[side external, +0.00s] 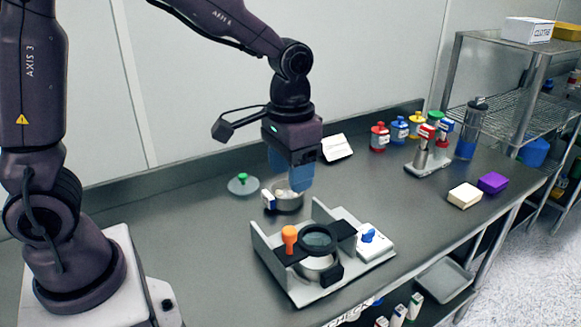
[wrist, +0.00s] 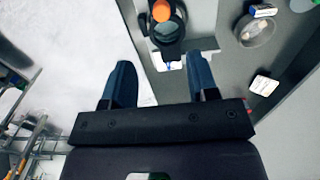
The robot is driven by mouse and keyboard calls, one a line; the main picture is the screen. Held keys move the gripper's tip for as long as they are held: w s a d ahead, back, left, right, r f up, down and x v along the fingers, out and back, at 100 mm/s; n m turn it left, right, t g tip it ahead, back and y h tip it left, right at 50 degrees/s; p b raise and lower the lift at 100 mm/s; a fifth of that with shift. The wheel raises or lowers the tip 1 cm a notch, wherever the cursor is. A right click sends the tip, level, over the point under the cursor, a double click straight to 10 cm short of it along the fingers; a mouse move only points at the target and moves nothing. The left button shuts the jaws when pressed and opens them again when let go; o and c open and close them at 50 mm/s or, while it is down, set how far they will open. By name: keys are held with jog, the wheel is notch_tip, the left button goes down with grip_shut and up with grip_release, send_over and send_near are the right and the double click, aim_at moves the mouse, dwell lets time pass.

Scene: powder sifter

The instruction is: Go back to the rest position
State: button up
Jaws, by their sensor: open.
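My gripper (side external: 290,172) has blue fingers and hangs above the table, over and a little behind a small metal pot (side external: 290,203). In the wrist view my gripper (wrist: 160,85) shows its two fingers wide apart with nothing between them. The sifter device (side external: 318,262) stands in front of the gripper, with an orange knob (side external: 289,236), a dark round sieve (side external: 318,237) and a pale bowl below it. The pot also shows in the wrist view (wrist: 256,30), apart from the fingers.
A grey lid with a green knob (side external: 242,184) lies left of the pot. A wire shelf (side external: 520,70) stands at the far right.

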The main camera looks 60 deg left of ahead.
jog(key=s+a+r+t, duration=0.1)
jog(key=s+r+t, duration=0.1)
jog(key=s+r, duration=0.3)
jog(key=s+a+r+t, duration=0.2)
jog(key=s+r+t, duration=0.1)
jog(key=s, duration=0.6)
jog(key=shift+a+r+t, duration=0.25)
jog(key=shift+r+t, duration=0.05)
jog(key=shift+r, duration=0.6)
jog(key=shift+c, duration=0.5)
dwell(0.8)
